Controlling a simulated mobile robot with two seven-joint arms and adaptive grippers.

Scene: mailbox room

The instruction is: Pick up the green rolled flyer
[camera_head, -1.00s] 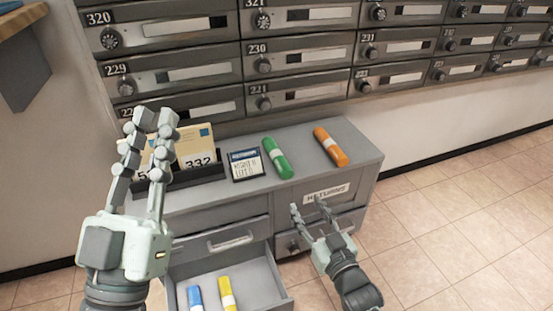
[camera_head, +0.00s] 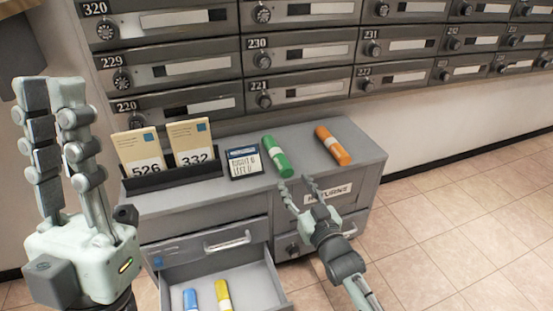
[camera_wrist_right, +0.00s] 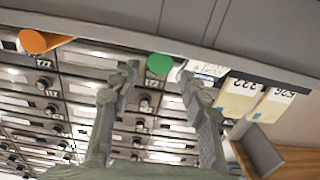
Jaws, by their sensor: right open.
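The green rolled flyer (camera_head: 281,165), with a white band, lies on the grey cabinet top, its near end by the front edge. In the right wrist view the round green end of the flyer (camera_wrist_right: 159,64) shows between the fingertips. My right gripper (camera_head: 294,182) is open and empty, just in front of the flyer's near end, with no clear contact. Its two spread fingers also show in the right wrist view (camera_wrist_right: 158,74). My left gripper (camera_head: 50,80) is raised at the left with fingers pointing up and nothing visible in it; its opening is unclear.
An orange rolled flyer (camera_head: 334,147) lies right of the green one. A small sign (camera_head: 244,162) and a card holder (camera_head: 175,180) stand to the left. The open drawer (camera_head: 262,285) below holds blue (camera_head: 191,299) and yellow (camera_head: 223,297) rolls. Mailboxes (camera_head: 300,90) line the wall.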

